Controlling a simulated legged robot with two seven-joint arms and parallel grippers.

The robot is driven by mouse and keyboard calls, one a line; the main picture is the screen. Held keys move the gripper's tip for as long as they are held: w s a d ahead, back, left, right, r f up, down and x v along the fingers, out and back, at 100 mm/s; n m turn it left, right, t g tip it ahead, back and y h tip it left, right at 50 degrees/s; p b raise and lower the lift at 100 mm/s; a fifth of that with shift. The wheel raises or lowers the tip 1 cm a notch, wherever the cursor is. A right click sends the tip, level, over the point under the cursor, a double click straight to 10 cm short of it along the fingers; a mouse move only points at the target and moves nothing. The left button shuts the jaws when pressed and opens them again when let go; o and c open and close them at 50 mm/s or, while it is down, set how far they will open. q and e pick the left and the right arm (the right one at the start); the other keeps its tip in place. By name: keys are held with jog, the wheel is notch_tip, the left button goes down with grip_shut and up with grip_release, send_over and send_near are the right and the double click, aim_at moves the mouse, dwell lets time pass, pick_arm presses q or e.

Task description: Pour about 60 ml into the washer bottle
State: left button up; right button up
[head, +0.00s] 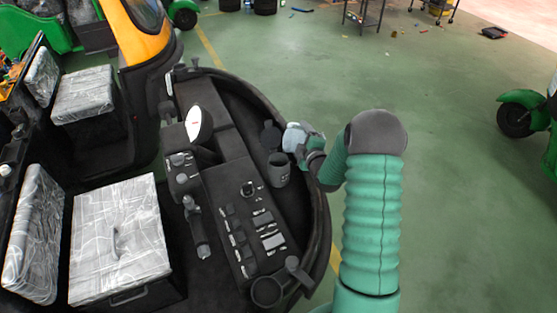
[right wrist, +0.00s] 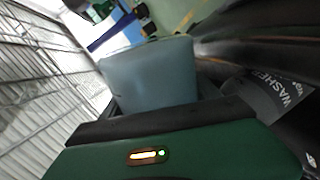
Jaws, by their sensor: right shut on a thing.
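My right gripper (head: 308,153) comes in from the right and is shut on a pale blue translucent container (head: 296,134). The container fills the middle of the right wrist view (right wrist: 150,75), beyond the dark jaw. The grey washer bottle (head: 279,171) stands in the black dash, just below and left of the container. Its label, reading WASHER, shows at the right of the wrist view (right wrist: 265,97). The container is beside and above the bottle; I cannot tell its exact tilt or whether liquid flows. My left gripper is not in view.
A dark round piece (head: 271,136) is right behind the bottle. The black console (head: 240,205) with switches and a lever (head: 197,225) lies to the left. A round black holder (head: 268,290) is at the front. Plastic-wrapped seats (head: 118,235) are at left; green floor is open at right.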

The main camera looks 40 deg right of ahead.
jog(key=shift+w+a+r, duration=0.1)
jog(key=shift+a+r, duration=0.05)
jog(key=shift+w+a+r+n, duration=0.1)
jog(key=shift+w+a+n, duration=0.1)
jog(key=shift+n, duration=0.1)
jog(key=shift+r, duration=0.1)
jog(key=shift+s+d, duration=0.15)
jog(key=shift+s, duration=0.1)
dwell(0.4)
jog(key=shift+d, duration=0.1)
jog(key=shift+r+n+b, duration=0.2)
jog(key=shift+n+b, duration=0.1)
jog(key=shift+n, duration=0.1)
jog(key=shift+s, duration=0.1)
